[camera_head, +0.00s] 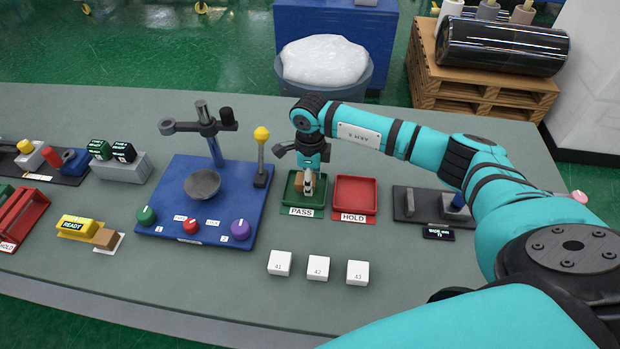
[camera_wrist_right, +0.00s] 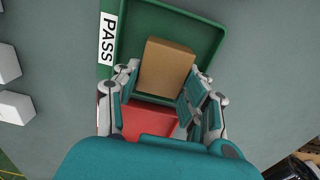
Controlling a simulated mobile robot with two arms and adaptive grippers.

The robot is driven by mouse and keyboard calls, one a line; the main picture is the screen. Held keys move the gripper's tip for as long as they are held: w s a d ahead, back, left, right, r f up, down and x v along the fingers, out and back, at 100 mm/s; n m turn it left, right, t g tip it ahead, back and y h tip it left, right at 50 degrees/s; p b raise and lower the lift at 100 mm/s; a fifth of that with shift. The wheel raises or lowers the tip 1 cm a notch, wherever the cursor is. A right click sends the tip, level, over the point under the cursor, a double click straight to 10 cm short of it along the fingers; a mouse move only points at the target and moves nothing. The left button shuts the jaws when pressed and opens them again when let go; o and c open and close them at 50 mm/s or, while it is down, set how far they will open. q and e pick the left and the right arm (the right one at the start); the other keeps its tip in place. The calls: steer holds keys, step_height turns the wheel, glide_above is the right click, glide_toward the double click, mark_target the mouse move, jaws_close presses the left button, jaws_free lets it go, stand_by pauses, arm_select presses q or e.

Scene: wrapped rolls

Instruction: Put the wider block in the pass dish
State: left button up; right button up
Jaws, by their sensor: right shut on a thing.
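My right gripper (camera_head: 309,187) reaches down over the green pass dish (camera_head: 290,197), which has a PASS label at its front. In the right wrist view the fingers (camera_wrist_right: 165,92) are on both sides of a brown block (camera_wrist_right: 165,68) and shut on it. The block is over the dish (camera_wrist_right: 208,30); I cannot tell whether it touches the dish floor. In the head view the fingers partly hide the block. Another brown block (camera_head: 106,239) lies on a white pad beside the yellow READY piece at the left. My left gripper is not in view.
The red HOLD dish (camera_head: 355,194) stands empty right of the pass dish. A blue fixture (camera_head: 170,218) with knobs and a post is at the left. White cubes 41, 42 (camera_head: 318,267) and 43 stand in front. A dark gauge (camera_head: 424,205) is at the right.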

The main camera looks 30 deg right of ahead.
steer(key=shift+f+b, duration=0.5)
steer(key=shift+f, duration=0.3)
steer(key=o, duration=1.3)
steer(key=shift+r, duration=0.1)
step_height(320, 180, up, 12)
steer(key=shift+f, duration=0.1)
